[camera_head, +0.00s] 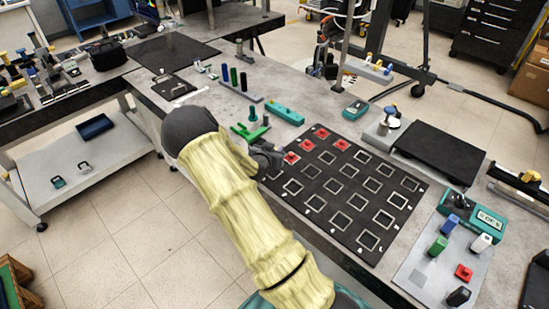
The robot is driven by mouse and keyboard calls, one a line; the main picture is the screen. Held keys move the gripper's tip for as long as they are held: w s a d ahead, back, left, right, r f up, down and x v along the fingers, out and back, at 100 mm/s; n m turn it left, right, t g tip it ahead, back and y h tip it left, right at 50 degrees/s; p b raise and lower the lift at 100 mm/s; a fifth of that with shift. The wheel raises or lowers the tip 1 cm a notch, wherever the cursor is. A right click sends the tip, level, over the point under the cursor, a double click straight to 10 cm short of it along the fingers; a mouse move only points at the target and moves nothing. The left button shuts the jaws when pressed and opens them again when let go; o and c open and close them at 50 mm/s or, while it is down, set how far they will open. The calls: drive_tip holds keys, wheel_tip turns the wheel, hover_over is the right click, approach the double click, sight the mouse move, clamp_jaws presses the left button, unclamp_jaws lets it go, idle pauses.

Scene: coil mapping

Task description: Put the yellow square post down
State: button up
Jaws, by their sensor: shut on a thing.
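My gripper (268,157), dark grey, is over the back left edge of the black board (388,181) with white-outlined squares. Its jaws are shut, but the fingertips and what they hold are small and mostly hidden by my arm. I cannot make out the yellow square post. Several red pieces (342,144) sit on the board's squares at its back left corner, close to my gripper. A pale tray (408,283) to the right of the board holds blue (450,223), green (438,245), white (480,243), red (463,272) and black (458,297) posts.
A green fixture (250,130) stands just behind my gripper, with a teal block (285,112) nearby. A teal meter (478,216) stands behind the pale tray. Most of the board's squares are empty.

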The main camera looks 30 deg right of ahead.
drive_tip(key=shift+f+p, duration=0.3)
drive_tip(key=shift+f, duration=1.7)
drive_tip(key=shift+f, duration=0.1)
drive_tip(key=o, duration=1)
drive_tip(key=shift+s+a, duration=0.2)
drive_tip(key=shift+a, duration=0.05)
drive_tip(key=b+v, duration=0.2)
drive_tip(key=v, duration=0.9)
drive_tip(key=shift+s+a+r, duration=0.1)
drive_tip(key=shift+s+r, duration=0.1)
drive_tip(key=shift+r, duration=0.05)
